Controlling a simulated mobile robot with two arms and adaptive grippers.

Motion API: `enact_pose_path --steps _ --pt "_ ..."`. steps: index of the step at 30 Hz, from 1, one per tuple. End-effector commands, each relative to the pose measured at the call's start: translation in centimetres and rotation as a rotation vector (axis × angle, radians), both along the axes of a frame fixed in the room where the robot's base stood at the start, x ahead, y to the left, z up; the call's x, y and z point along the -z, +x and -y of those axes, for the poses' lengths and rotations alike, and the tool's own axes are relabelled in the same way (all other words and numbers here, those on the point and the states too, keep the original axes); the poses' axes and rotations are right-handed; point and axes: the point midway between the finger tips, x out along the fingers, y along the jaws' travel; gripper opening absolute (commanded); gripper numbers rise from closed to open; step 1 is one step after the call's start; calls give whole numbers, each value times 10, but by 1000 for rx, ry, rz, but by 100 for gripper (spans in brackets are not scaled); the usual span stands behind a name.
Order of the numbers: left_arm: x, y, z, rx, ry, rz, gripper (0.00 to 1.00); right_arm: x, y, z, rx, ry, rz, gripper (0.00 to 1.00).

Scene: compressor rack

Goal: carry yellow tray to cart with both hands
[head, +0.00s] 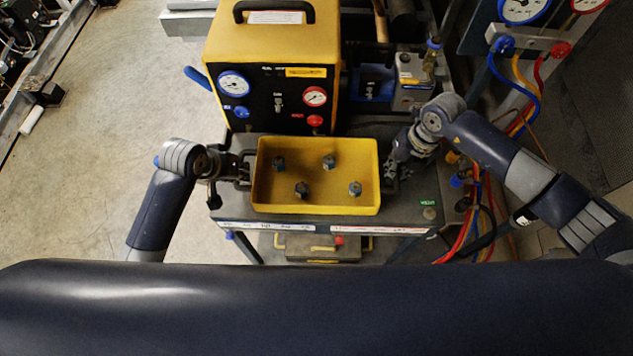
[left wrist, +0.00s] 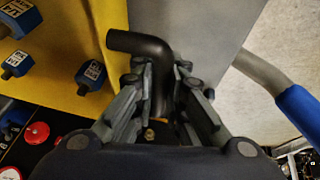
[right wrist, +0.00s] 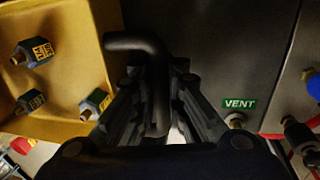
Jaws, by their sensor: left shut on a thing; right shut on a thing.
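The yellow tray (head: 316,197) is in the middle of the head view, over the top of the cart (head: 407,214). I cannot tell whether it touches the cart top. Several blue-capped fittings (head: 329,162) stand in it. My left gripper (head: 241,172) is at the tray's left end, shut on its black handle, which shows in the left wrist view (left wrist: 150,48). My right gripper (head: 390,172) is at the right end, shut on the other black handle, which shows in the right wrist view (right wrist: 150,60). The tray looks about level.
A yellow machine with gauges (head: 270,70) stands just behind the tray. A grey pump (head: 413,82) is at its right. Blue, yellow and red hoses (head: 520,95) hang at the right, near my right arm. A toolbox (head: 322,248) sits lower down. Open floor (head: 110,110) is at the left.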

Motion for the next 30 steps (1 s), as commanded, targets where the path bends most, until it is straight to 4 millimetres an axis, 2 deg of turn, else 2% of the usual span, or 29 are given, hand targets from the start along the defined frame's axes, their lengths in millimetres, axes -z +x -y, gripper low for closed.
enact_pose_path --steps 1,6,7,9,22,26,30 --pt "4 2 -7 -9 12 4 0 5 1 7 6 -13 0 0" --pt "12 2 -7 -9 12 4 0 13 1 7 6 -13 0 0" --pt "10 1 -7 -9 13 1 19 11 1 7 6 -14 -2 15" --pt "10 1 -6 -8 12 0 32 11 0 7 6 -13 -2 31" --pt "5 -1 -3 -2 5 2 32 10 0 1 1 -3 0 32" --pt "-10 -7 -6 -3 5 5 32 10 0 1 1 -2 0 32" --pt "-36 -17 -11 -2 5 5 32 10 0 1 1 -2 0 32"
